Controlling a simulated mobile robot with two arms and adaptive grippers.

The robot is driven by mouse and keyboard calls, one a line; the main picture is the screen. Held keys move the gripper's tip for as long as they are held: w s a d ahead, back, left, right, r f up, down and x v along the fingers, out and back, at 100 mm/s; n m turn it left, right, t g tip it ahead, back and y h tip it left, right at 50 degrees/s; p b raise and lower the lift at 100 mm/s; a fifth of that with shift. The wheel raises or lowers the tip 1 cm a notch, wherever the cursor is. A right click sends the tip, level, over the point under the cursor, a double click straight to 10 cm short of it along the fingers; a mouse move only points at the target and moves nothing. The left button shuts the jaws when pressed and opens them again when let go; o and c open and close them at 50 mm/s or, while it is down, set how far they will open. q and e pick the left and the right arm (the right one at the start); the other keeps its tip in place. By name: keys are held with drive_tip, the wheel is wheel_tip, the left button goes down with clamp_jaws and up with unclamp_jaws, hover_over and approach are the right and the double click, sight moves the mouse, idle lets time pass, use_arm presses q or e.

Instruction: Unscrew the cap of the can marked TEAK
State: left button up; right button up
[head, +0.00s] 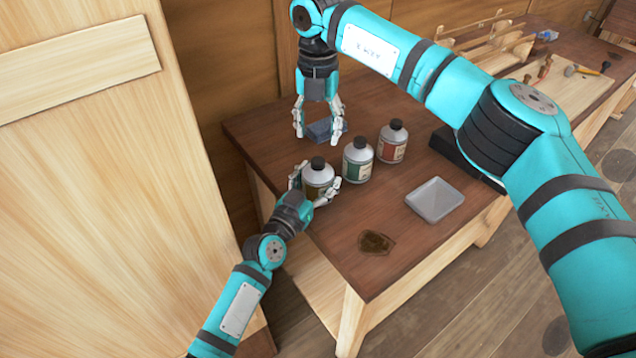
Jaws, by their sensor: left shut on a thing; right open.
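Three metal cans with black caps stand upright in a slanting row on the brown table. The nearest can (318,183) has a dark olive label and its black cap (317,163) is on. My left gripper (315,185) is shut around this can's body from the front left. The middle can (357,163) has a green label, and the far can (392,144) has a red one. The lettering is too small to read, so I cannot tell which is TEAK. My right gripper (318,127) points down, open and empty, above and behind the held can.
A shallow grey tray (435,206) sits on the table (330,248) at the right, with a dark stain (375,242) near the front edge. A pale wooden panel (90,200) stands close at the left.

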sight(318, 161)
use_arm(q)
clamp_jaws()
use_arm(e)
drive_tip(key=m, duration=1.3)
drive_tip(key=shift+m, duration=0.3)
drive_tip(key=m, duration=0.4)
drive_tip(key=shift+f, duration=4.05)
use_arm(q)
drive_tip(key=shift+f, duration=0.1)
